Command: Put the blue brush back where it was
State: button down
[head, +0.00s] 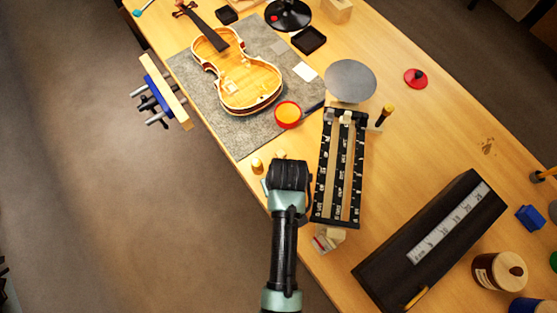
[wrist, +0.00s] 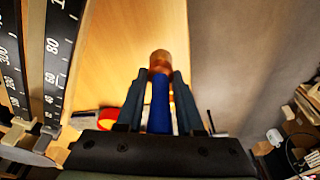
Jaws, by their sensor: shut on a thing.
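The blue brush (wrist: 160,108) is between the two fingers of my gripper (wrist: 159,82) in the wrist view. Its blue handle runs along the fingers, and a copper-brown end (wrist: 161,60) stands out past the fingertips. My gripper is shut on it. In the head view my gripper (head: 288,173) is over the bench's front edge, left of the black scale rack and below the grey mat. The brush is mostly hidden there behind my gripper.
A violin (head: 245,82) lies on the grey mat (head: 222,128), with a red bowl (head: 288,114) at its lower right. The black rack (head: 352,215) with a round plate (head: 350,80) is close on the right. A dark box (head: 400,268) lies farther right.

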jog(key=shift+s+x, duration=0.15)
jog(key=shift+x, duration=0.7)
jog(key=shift+s+x, duration=0.15)
jog(key=shift+x, duration=0.65)
jog(key=shift+s+x, duration=0.2)
jog(key=shift+x, duration=0.65)
jog(key=shift+d+f, duration=0.15)
jog(key=shift+f, duration=0.15)
jog(key=c, duration=0.5)
grip_release()
jog(key=shift+c, duration=0.2)
